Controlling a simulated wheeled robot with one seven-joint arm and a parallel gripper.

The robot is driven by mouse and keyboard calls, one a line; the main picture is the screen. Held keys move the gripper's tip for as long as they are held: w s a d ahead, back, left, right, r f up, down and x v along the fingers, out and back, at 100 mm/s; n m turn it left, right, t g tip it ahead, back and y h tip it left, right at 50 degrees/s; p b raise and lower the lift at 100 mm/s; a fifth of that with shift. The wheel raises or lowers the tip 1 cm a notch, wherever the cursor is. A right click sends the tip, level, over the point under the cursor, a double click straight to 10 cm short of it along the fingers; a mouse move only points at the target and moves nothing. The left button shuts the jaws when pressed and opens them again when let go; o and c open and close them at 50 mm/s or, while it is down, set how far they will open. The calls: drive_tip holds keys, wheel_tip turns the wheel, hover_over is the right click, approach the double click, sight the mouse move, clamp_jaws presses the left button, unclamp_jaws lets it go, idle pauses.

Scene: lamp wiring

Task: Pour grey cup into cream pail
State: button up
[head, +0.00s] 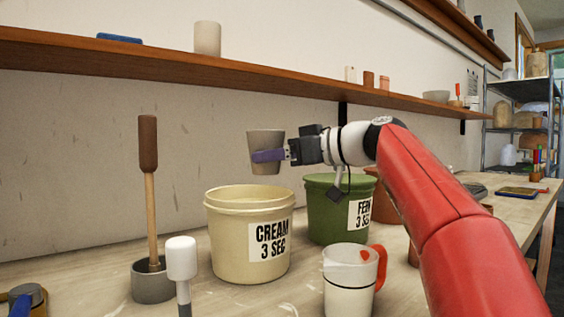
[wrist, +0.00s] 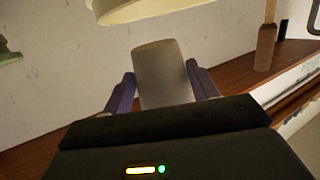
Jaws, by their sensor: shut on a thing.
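The grey cup (head: 265,144) is held in my gripper (head: 268,156), whose purple fingers are shut on its sides. In the head view the cup looks upright or nearly so, just above the rim of the cream pail (head: 228,235). The pail is labelled CREAM 3 SEC and stands on the bench; its inside is mostly hidden. In the wrist view the cup (wrist: 160,75) sits between both fingers of my gripper (wrist: 160,85), and the pail's rim (wrist: 150,10) shows at the top edge. I cannot see what the cup contains.
A green pail (head: 325,215) stands right of the cream one. A white jug with a red handle (head: 348,285) is in front. A brown-handled tool (head: 149,170) stands in a grey pot (head: 152,285) at left. A wooden shelf (head: 180,62) runs along the wall behind.

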sight(282, 138)
drive_tip(key=shift+r+p, duration=1.5)
drive_tip(key=shift+r, duration=0.25)
drive_tip(key=shift+f, duration=0.1)
